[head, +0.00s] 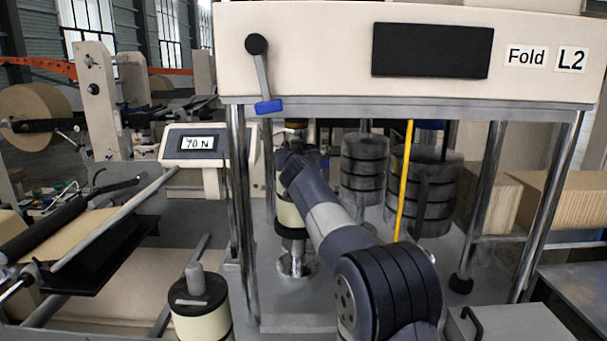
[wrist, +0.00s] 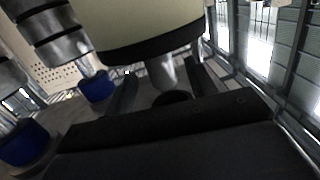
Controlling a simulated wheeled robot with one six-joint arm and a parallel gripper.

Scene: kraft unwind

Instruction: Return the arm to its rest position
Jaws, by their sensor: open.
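My arm reaches forward from the lower right of the head view into the open frame of the machine labelled "Fold L2". My gripper (head: 293,162) is at its far end, in front of a cream cylinder with black bands (head: 290,215) on a metal post. The fingers are hard to make out in the head view. In the wrist view my gripper (wrist: 163,92) shows two dark fingers spread apart with nothing held between them. The cream cylinder (wrist: 150,22) looms close beyond the fingertips; whether they touch it cannot be told.
Chrome posts (head: 240,200) and a yellow rod (head: 404,180) stand close around my arm. Grey banded cylinders (head: 362,168) stand behind. A display (head: 195,143) reads "70 N". Another cream cylinder (head: 200,322) stands lower left.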

